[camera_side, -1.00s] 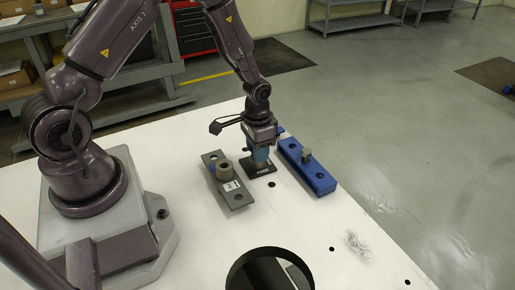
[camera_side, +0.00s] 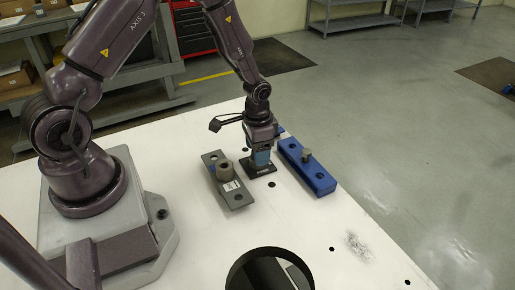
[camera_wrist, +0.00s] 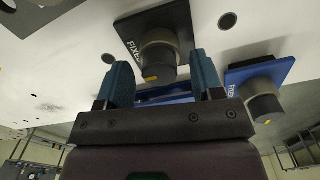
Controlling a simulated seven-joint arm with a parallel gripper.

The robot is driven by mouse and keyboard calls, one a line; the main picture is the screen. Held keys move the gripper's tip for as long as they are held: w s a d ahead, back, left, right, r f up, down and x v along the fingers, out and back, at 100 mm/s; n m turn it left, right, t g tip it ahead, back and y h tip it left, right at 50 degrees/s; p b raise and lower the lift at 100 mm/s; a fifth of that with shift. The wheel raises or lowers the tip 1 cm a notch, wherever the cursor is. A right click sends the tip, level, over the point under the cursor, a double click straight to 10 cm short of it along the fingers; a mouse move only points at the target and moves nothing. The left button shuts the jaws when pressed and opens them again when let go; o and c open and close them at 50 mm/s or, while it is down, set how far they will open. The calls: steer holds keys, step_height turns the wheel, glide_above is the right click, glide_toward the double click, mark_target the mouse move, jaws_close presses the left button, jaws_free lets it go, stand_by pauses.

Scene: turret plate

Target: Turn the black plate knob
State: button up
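The black plate (camera_side: 270,170) lies on the white table between two other plates. In the side view my gripper (camera_side: 260,158) points straight down over it, and the fingers hide its knob. In the wrist view the black plate (camera_wrist: 183,20) shows at the top, with white lettering. Its dark grey knob (camera_wrist: 158,55) stands up from it and has a yellow mark at its end. My gripper's blue fingers (camera_wrist: 163,68) are apart, one on each side of the knob. Narrow gaps seem to show, and I see no clear contact.
A grey plate (camera_side: 235,197) with a round knob lies to the left. A blue bar-shaped plate (camera_side: 318,180) with a small knob lies close on the right, near the table edge. A large round hole (camera_side: 240,265) opens in the table's front. The table between has small holes.

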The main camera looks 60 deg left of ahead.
step_height(320, 180, up, 13)
stand_by(0.6)
steer(key=shift+a, duration=0.1)
steer(key=s+d+r+n+t, duration=0.1)
steer(key=s+d+r+t, duration=0.1)
steer(key=s+r, duration=0.6)
steer(key=s+d+r+n+t, duration=0.1)
steer(key=s+d+r+t, duration=0.2)
steer(key=s+r, duration=0.6)
steer(key=d+r, duration=0.1)
steer(key=d, duration=0.1)
steer(key=shift+d+r+t, duration=0.3)
